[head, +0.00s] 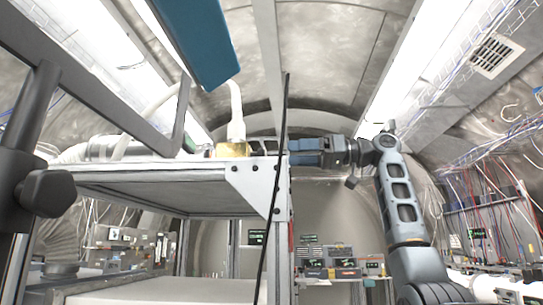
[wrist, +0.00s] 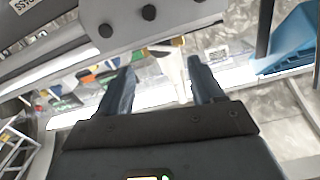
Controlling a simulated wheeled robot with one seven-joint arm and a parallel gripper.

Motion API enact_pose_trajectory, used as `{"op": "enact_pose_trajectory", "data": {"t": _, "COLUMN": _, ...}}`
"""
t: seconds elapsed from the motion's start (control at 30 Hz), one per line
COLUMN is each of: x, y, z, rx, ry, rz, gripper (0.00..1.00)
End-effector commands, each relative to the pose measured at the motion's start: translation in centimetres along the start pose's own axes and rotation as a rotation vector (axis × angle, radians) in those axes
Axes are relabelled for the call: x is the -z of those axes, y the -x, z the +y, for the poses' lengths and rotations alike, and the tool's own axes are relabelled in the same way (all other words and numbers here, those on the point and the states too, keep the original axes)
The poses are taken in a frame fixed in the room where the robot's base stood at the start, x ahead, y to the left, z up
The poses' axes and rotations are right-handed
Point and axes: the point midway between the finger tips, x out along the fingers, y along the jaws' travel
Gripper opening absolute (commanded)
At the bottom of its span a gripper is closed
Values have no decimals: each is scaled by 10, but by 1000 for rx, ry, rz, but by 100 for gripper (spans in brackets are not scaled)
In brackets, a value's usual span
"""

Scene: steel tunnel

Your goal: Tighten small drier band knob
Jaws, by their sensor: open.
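A black lobed knob (head: 47,193) sits on a dark upright post at the left of the head view. I cannot tell whether it is the small drier band knob. My gripper (head: 292,152) is at the upper right corner of a metal frame (head: 150,172), well to the right of that knob. In the wrist view my gripper (wrist: 160,68) has its two fingers apart with nothing between them. The frame's light bar, with dark round bolts (wrist: 148,12), lies just beyond the fingertips. No knob can be made out clearly in the wrist view.
A blue panel (head: 197,38) hangs above the frame, and a blue part (wrist: 290,42) shows at right in the wrist view. A thin black cable (head: 279,150) runs down past the frame corner. A bench with equipment (head: 340,265) stands behind.

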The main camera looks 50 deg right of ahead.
Motion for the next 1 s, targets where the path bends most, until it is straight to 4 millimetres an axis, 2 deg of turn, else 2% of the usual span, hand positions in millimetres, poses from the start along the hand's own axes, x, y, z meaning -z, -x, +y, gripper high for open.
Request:
{"op": "enact_pose_trajectory", "data": {"t": 0.3, "x": 2, "y": -49, "z": 0, "rx": 2, "ry": 0, "rz": -4, "gripper": 67}}
{"op": "enact_pose_trajectory", "data": {"t": 0.43, "x": 1, "y": -62, "z": 0, "rx": 1, "ry": 0, "rz": -4, "gripper": 67}}
{"op": "enact_pose_trajectory", "data": {"t": 0.6, "x": 0, "y": -70, "z": 0, "rx": 1, "ry": 0, "rz": -2, "gripper": 67}}
{"op": "enact_pose_trajectory", "data": {"t": 0.83, "x": 0, "y": -71, "z": 0, "rx": 0, "ry": 0, "rz": -3, "gripper": 67}}
{"op": "enact_pose_trajectory", "data": {"t": 1.0, "x": 0, "y": -70, "z": 0, "rx": 0, "ry": 0, "rz": -3, "gripper": 50}}
